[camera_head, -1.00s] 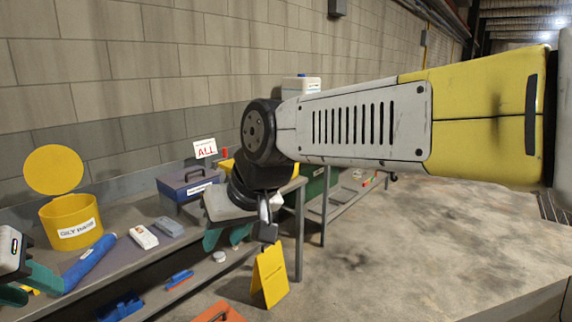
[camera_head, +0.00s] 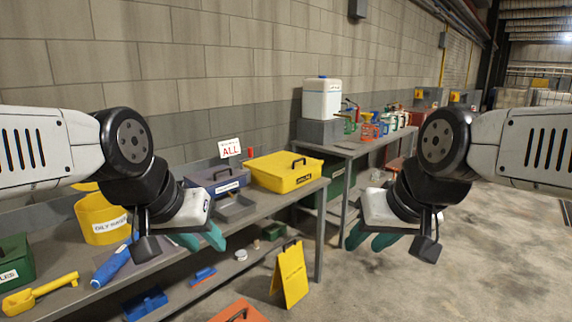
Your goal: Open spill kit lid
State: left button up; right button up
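A yellow box (camera_head: 285,172) with a black handle on its flat, closed lid sits at the right end of the near bench. Its front label is too small to read, so I cannot confirm that it is the spill kit. My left gripper (camera_head: 201,241) is open and empty, over the bench's front edge, left of and lower in the picture than the yellow box. My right gripper (camera_head: 368,240) is open and empty, over the floor to the right of the bench. Neither gripper touches the box.
A blue-grey toolbox (camera_head: 215,180) and grey tray (camera_head: 236,208) sit left of the yellow box. A yellow rag can (camera_head: 97,222) is partly behind my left arm. A yellow floor sign (camera_head: 291,275) stands before the bench. The floor at right is clear.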

aim_at(282, 166)
jog(key=u, duration=0.45)
jog(key=i+l+u, duration=0.35)
jog(key=l+u, duration=0.15)
jog(key=i+l+u, duration=0.2)
jog(key=l, duration=0.2)
jog(key=i+l, duration=0.15)
jog(key=l, duration=0.25)
jog(key=i+l+u, duration=0.15)
jog(key=l, duration=0.3)
jog(key=i+l, duration=0.15)
jog(key=l, duration=0.25)
jog(key=i+l+u, duration=0.1)
jog(key=l, duration=0.35)
jog(key=i+l+u, duration=0.1)
jog(key=l, duration=0.35)
jog(key=i+l, duration=0.15)
jog(key=l, duration=0.3)
jog(key=i+l, duration=0.1)
jog(key=l, duration=0.25)
jog(key=i+l, duration=0.1)
jog(key=l, duration=0.25)
jog(key=i+l, duration=0.1)
jog(key=l, duration=0.3)
jog(key=u, duration=0.05)
